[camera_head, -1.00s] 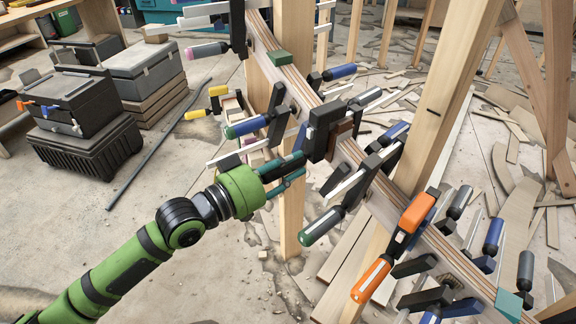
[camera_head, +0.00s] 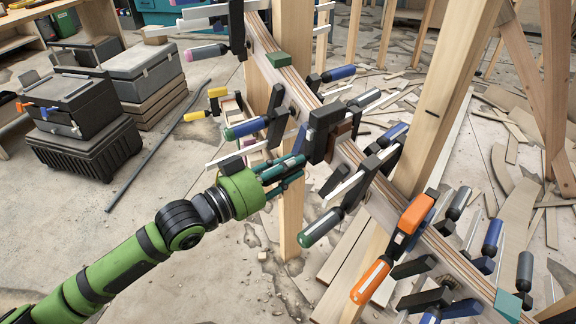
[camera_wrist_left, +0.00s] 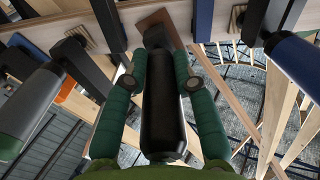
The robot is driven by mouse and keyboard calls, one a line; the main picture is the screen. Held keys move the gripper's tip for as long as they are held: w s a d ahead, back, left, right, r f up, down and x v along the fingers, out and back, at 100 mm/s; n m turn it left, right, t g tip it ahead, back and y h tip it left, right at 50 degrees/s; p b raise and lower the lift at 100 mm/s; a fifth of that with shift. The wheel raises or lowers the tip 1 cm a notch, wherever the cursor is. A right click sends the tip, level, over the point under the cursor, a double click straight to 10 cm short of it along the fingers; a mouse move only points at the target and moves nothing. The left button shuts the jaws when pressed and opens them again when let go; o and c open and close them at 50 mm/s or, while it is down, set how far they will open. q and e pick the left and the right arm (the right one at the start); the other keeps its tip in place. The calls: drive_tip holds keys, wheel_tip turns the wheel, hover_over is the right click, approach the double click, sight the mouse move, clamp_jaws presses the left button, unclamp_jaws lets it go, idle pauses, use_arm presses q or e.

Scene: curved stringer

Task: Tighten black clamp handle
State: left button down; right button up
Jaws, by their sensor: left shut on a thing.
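The black clamp (camera_head: 322,130) sits on the curved laminated stringer (camera_head: 345,150) near the middle of the head view. Its black handle (camera_wrist_left: 162,110) shows in the left wrist view, pointing toward the camera. My left gripper (camera_head: 298,163) reaches it from the left. In the left wrist view its green padded fingers (camera_wrist_left: 160,80) lie along both sides of the handle, shut on it. In the head view the fingers largely hide the handle. My right gripper is not in view.
A wooden post (camera_head: 290,205) stands behind the gripper. Wood offcuts litter the floor at right.

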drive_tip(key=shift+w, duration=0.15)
use_arm(q)
drive_tip(key=c, duration=1)
unclamp_jaws()
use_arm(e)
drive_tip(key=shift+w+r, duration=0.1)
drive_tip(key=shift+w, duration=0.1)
use_arm(q)
drive_tip(key=v, duration=1.2)
